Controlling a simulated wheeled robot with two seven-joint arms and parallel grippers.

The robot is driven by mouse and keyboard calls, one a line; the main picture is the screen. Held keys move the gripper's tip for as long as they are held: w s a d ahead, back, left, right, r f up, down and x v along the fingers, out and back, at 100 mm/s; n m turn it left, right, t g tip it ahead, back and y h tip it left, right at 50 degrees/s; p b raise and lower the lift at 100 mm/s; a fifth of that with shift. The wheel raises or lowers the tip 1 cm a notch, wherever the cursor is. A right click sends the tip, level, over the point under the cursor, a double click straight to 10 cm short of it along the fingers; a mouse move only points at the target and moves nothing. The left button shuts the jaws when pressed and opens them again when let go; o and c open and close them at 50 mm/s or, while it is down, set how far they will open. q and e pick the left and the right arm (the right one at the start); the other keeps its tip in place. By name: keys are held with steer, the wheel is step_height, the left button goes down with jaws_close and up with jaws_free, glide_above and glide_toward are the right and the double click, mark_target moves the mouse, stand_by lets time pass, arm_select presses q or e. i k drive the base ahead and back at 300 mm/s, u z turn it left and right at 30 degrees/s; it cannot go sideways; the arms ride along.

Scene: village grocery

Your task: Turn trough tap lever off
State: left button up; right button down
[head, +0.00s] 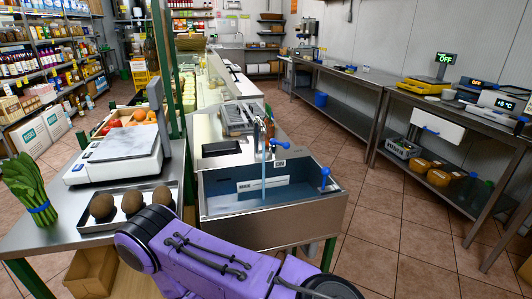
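A metal trough (270,232) stands at the centre, with bluish water and a white label (262,184) inside. A tap (268,128) rises at its back edge. A blue vertical streak (263,175) below the tap looks like running water. A small lever with a blue knob (273,142) sits beside the tap. Another blue-knobbed lever (325,172) stands at the trough's right side. I cannot tell from its look which position either lever is in. A purple arm link of mine crosses the bottom, in front of the trough. Neither gripper is in view.
A counter on the left holds a scale (122,150), a tray (112,222) of brown round items and leafy greens (27,190). A green post (167,60) rises behind the scale. Metal tables (345,75) line the right wall. Tiled floor (385,225) is clear right of the trough.

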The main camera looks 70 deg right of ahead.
mark_target(286, 145)
steer(key=k, duration=0.7)
steer(key=z, duration=1.3)
steer(key=i, duration=0.4)
